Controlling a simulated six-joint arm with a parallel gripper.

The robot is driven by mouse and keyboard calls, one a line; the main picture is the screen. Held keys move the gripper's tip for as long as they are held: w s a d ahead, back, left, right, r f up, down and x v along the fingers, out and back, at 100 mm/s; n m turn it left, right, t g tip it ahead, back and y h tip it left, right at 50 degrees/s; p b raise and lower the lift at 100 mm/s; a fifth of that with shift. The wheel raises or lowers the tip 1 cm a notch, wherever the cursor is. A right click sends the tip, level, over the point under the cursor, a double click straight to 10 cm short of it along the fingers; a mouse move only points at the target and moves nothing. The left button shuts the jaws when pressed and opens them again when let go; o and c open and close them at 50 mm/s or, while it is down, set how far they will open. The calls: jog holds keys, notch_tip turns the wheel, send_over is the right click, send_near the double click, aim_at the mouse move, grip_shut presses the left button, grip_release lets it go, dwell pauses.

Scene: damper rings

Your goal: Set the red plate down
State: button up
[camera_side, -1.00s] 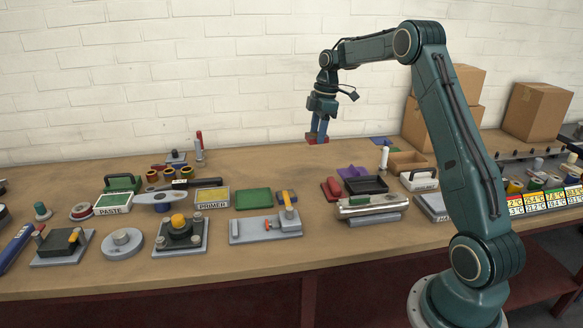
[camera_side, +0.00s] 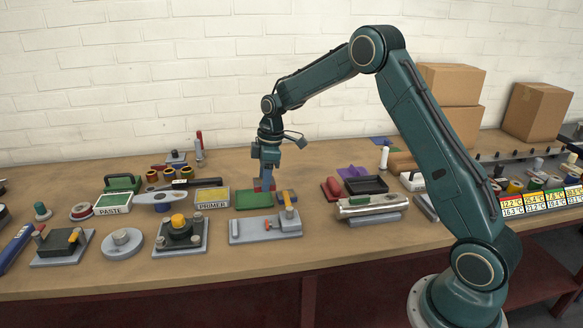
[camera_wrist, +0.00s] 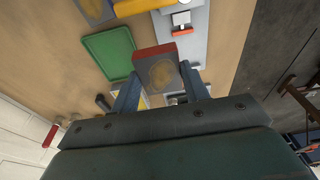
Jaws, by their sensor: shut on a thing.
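The red plate (camera_wrist: 153,50) is a small block with a red edge and a grey face bearing a tan round patch. In the wrist view it sits between the two blue fingers of my gripper (camera_wrist: 161,78), which is shut on it. In the side view my gripper (camera_side: 264,184) points down, and a little red (camera_side: 257,187) shows at its tips. The plate is by the back edge of a green tray (camera_side: 253,200). I cannot tell whether its underside touches anything. The green tray also shows in the wrist view (camera_wrist: 110,54), left of the plate.
A grey clamp fixture (camera_side: 250,232) stands in front of the green tray, with a blue and yellow piece (camera_side: 290,197) behind its right end. The PRIMER box (camera_side: 212,198) is left of the tray.

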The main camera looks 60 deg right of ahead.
send_over(251, 228)
notch_tip(251, 228, down, 3)
jog(key=shift+s+d, duration=0.15)
jog(key=shift+s, duration=0.05)
jog(key=shift+f, duration=0.1)
jog(key=shift+f, duration=2.4)
jog(key=shift+f, duration=0.25)
jog(key=shift+f, duration=0.5)
jog(key=shift+f, duration=0.25)
jog(key=o, duration=1.4)
jog(key=shift+f, duration=0.1)
